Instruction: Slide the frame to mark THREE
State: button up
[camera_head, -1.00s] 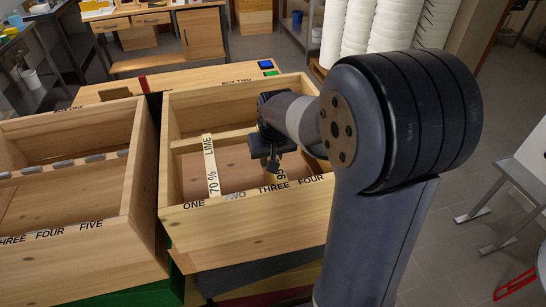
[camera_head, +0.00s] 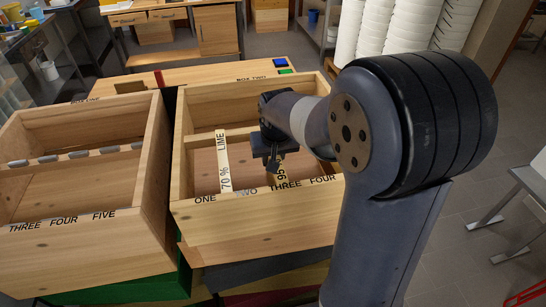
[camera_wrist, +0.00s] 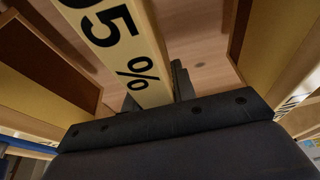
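The box marked TWO (camera_head: 250,213) has marks ONE to FOUR along its front wall. The pale "95 %" frame (camera_head: 282,177) stands across it, its front end near THREE (camera_head: 286,185), slightly left of the word's middle. Its far part is hidden by my arm. The "70 % LIME" frame (camera_head: 223,165) stands between ONE and TWO. My gripper (camera_head: 273,160) reaches down into the box at the "95 %" frame. In the wrist view this frame's bar (camera_wrist: 115,35) runs between dark fingers (camera_wrist: 160,95) close on both sides; the gripper looks shut on it.
A second wooden box (camera_head: 80,235) with marks THREE, FOUR, FIVE stands at the left, with grey pieces along its inside. White stacked tubs (camera_head: 385,30) stand at the back right.

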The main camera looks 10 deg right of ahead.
jog(key=o, duration=0.5)
jog(key=shift+c, duration=0.2)
jog(key=v, duration=1.1)
jog(key=shift+f, duration=0.15)
jog(key=x, duration=1)
jog(key=shift+w+d+f, duration=0.15)
jog(key=shift+f, duration=0.25)
jog(key=shift+d, duration=0.5)
jog(key=shift+r, duration=0.2)
